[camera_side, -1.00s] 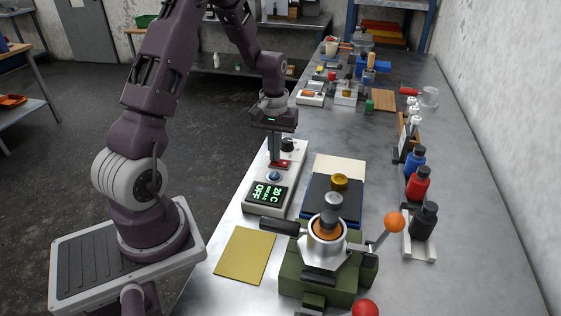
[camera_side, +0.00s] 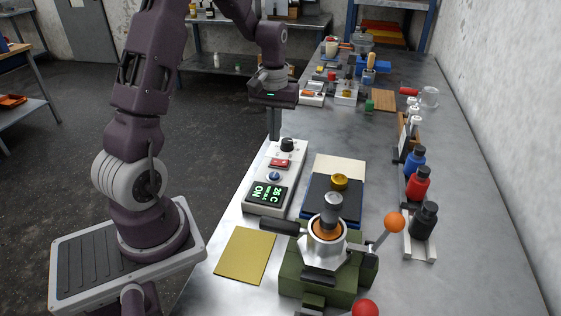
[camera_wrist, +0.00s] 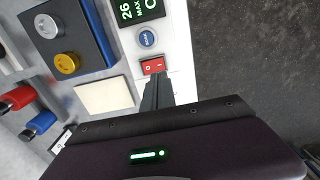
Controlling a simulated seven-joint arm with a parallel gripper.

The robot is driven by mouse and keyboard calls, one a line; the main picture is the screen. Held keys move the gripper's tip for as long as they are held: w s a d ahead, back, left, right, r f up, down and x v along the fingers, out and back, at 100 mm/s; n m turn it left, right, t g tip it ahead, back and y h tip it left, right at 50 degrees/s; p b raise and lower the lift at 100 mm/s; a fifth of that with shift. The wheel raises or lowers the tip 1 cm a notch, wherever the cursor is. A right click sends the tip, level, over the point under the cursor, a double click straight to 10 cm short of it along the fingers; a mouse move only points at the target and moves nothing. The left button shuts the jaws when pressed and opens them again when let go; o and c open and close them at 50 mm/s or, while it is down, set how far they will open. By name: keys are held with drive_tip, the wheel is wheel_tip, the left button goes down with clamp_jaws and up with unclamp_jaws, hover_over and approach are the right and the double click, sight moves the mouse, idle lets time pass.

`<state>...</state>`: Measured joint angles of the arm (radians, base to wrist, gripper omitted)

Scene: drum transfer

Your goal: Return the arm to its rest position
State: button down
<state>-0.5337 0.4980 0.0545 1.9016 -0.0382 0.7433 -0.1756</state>
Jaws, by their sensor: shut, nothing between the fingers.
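My gripper (camera_side: 274,136) is shut and empty in the side view. It hangs above the far end of a white control box (camera_side: 265,209), apart from it. The box has a red rocker switch (camera_side: 280,163), a blue button (camera_side: 274,176), a black knob (camera_side: 287,144) and a green display (camera_side: 267,194) reading ON and 26 C. In the wrist view my shut fingers (camera_wrist: 156,84) point toward the red switch (camera_wrist: 153,66), with the blue button (camera_wrist: 147,39) beyond it.
A dark blue plate with a brass knob (camera_side: 340,181) sits right of the box. A green fixture (camera_side: 318,280) with an orange-knobbed lever stands in front. Bottles (camera_side: 415,160) line the right side. A gold mat (camera_side: 245,255) lies front left. Tools and parts crowd the far bench.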

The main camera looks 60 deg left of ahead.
drive_tip(key=shift+r, duration=0.15)
drive_tip(key=s+d+r+m+t, duration=0.1)
drive_tip(key=s+d+r+m, duration=0.15)
drive_tip(key=d+r, duration=0.35)
drive_tip(key=s+d+r+m+t, duration=0.2)
drive_tip(key=s+d+r, duration=0.1)
drive_tip(key=d+r, duration=0.3)
drive_tip(key=s+d+r+m+t, duration=0.1)
drive_tip(key=s+d+m, duration=0.1)
drive_tip(key=s+d, duration=0.2)
drive_tip(key=s+d+r+m+t, duration=0.1)
drive_tip(key=s+d+r+m, duration=0.1)
drive_tip(key=s+d, duration=0.3)
drive_tip(key=s, duration=0.4)
drive_tip(key=shift+s+t, duration=0.25)
drive_tip(key=shift+t, duration=0.05)
